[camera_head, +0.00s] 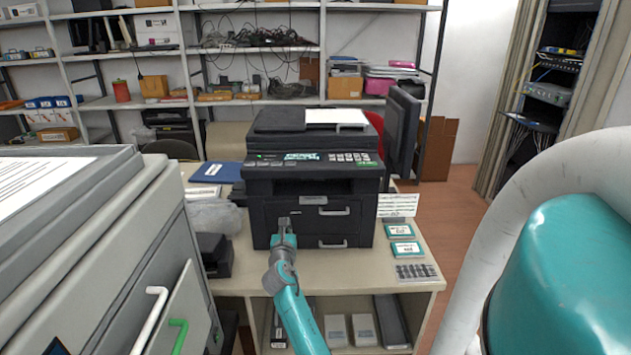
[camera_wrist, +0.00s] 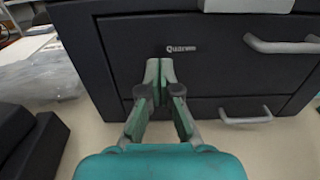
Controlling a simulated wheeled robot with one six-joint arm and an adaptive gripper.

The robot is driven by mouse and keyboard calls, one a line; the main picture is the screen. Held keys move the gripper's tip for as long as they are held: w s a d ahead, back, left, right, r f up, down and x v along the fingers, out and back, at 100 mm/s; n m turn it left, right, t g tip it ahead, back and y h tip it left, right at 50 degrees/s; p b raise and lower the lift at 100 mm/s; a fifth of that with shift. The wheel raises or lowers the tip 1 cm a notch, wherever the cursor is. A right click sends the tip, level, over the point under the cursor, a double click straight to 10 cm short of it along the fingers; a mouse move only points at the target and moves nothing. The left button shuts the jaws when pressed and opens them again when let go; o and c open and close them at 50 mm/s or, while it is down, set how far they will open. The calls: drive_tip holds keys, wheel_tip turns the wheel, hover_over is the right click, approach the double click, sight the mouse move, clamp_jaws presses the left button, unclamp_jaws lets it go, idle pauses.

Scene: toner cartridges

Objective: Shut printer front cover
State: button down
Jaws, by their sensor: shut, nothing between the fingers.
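The black printer (camera_head: 312,190) stands on the desk in the middle of the head view. Its front cover (camera_head: 315,213) is upright and looks flush with the front, with a pale handle at its right; the wrist view shows this cover (camera_wrist: 215,60) with a "Quarein" label and the handle (camera_wrist: 283,45). A lower drawer (camera_wrist: 245,110) with its own handle sits below it. My gripper (camera_head: 282,222) is shut and empty, its fingertips (camera_wrist: 160,64) at the left part of the cover, just below the label. I cannot tell whether they touch it.
The desk (camera_head: 417,258) holds small boxes (camera_head: 401,230) to the printer's right. A clear plastic bag (camera_head: 213,216) and a black object (camera_head: 214,255) lie to its left. A large grey machine (camera_head: 110,230) fills the left foreground. A monitor (camera_head: 402,130) stands behind right.

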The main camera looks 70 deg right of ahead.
drive_tip(key=v, duration=0.4)
idle(0.7)
drive_tip(key=s+a+f+m+t+y, duration=0.1)
drive_tip(key=a+f+t+y, duration=0.1)
drive_tip(key=a+f, duration=0.45)
drive_tip(key=a+f+m+t+y, duration=0.2)
drive_tip(key=a+f, duration=0.2)
drive_tip(key=a, duration=0.5)
drive_tip(key=s+a+f+m+t+y, duration=0.15)
drive_tip(key=s+a, duration=0.25)
drive_tip(key=a, duration=0.5)
drive_tip(key=s+a+f+m+t+y, duration=0.1)
drive_tip(key=s+a+f+m+y, duration=0.25)
drive_tip(key=a, duration=0.55)
drive_tip(key=s+a+r+m+t+y, duration=0.25)
drive_tip(key=s+a+m+y, duration=0.35)
drive_tip(key=s+a, duration=0.8)
drive_tip(key=s+a+r+m+g+y, duration=0.1)
drive_tip(key=s+a+r+m, duration=0.3)
drive_tip(key=s+r+m, duration=0.4)
drive_tip(key=s+r, duration=0.1)
drive_tip(key=s, duration=0.2)
drive_tip(key=shift+y, duration=0.3)
